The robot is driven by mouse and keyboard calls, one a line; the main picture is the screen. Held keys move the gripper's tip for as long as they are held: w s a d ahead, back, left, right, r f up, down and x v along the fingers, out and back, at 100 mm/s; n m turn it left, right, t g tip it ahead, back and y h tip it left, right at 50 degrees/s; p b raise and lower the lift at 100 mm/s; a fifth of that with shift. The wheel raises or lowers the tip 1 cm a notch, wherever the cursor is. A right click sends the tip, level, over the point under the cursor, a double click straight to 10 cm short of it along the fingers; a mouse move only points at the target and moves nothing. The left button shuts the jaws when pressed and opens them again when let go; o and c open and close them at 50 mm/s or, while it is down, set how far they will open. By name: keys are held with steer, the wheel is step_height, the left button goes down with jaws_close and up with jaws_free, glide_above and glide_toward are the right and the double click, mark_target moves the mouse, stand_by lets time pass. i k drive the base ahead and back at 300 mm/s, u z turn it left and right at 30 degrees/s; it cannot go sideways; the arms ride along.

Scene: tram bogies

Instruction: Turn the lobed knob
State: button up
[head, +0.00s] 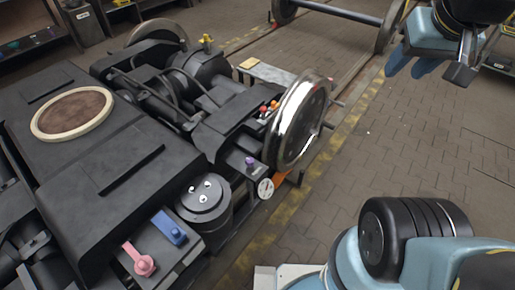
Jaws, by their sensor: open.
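A small purple knob (249,161) sits on the dark bogie block just above a round white gauge (265,188). It looks like the lobed knob, but its lobes are too small to make out clearly. My gripper (436,68) is at the upper right, above the paved floor and well to the right of the bogie. It is open, appears empty and is apart from the knob.
A pink lever (142,264) and a blue switch (172,229) are at the bogie's near corner, beside a black cylinder (203,202). A shiny wheel (299,120) rises right of the knob. Several small red knobs (269,107) are behind. Floor to the right is clear.

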mark_target(249, 161)
steer(key=k, duration=0.65)
steer(key=u, duration=0.7)
steer(key=i, duration=0.5)
steer(key=z, duration=0.05)
